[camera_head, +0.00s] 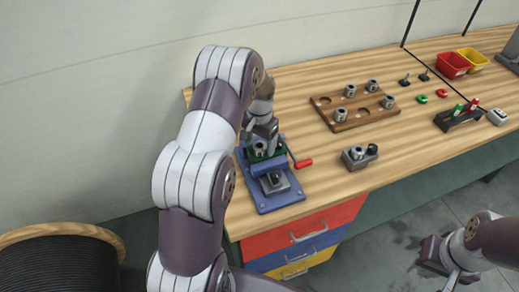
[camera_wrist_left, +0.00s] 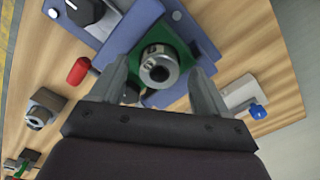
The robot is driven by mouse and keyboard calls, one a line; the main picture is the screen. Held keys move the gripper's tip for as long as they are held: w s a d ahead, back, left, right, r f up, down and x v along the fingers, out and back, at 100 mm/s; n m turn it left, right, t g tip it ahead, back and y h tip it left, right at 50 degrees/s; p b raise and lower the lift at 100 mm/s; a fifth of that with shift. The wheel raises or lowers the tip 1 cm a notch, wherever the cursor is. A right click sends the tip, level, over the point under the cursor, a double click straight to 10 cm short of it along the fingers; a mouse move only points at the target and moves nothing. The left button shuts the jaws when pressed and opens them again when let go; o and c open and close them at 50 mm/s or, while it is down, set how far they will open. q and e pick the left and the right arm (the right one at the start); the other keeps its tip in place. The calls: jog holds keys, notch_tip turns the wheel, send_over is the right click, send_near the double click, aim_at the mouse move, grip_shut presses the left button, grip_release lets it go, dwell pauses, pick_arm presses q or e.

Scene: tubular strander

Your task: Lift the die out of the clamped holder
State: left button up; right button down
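The die, a grey metal ring (camera_wrist_left: 159,66), sits in a green holder (camera_wrist_left: 182,52) clamped in a blue vise (camera_head: 262,182) at the left end of the bench. It also shows in the head view (camera_head: 259,147). My left gripper (camera_wrist_left: 162,62) points down over the holder. Its fingers stand apart on either side of the die, with a visible gap, and hold nothing. In the head view the left gripper (camera_head: 264,128) is partly hidden by my wrist. My right gripper (camera_head: 440,262) is low at the right, away from the bench; its finger opening is unclear.
The vise's red handle (camera_head: 303,163) sticks out to the right. A small grey block with round parts (camera_head: 354,160) stands near the front edge. A wooden rack (camera_head: 328,104) with several metal dies is further back. Red (camera_head: 453,64) and yellow (camera_head: 474,58) bins stand at the far right.

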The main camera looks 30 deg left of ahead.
pick_arm(q)
jog(key=c, duration=0.5)
grip_shut()
jog(key=shift+r, duration=0.1)
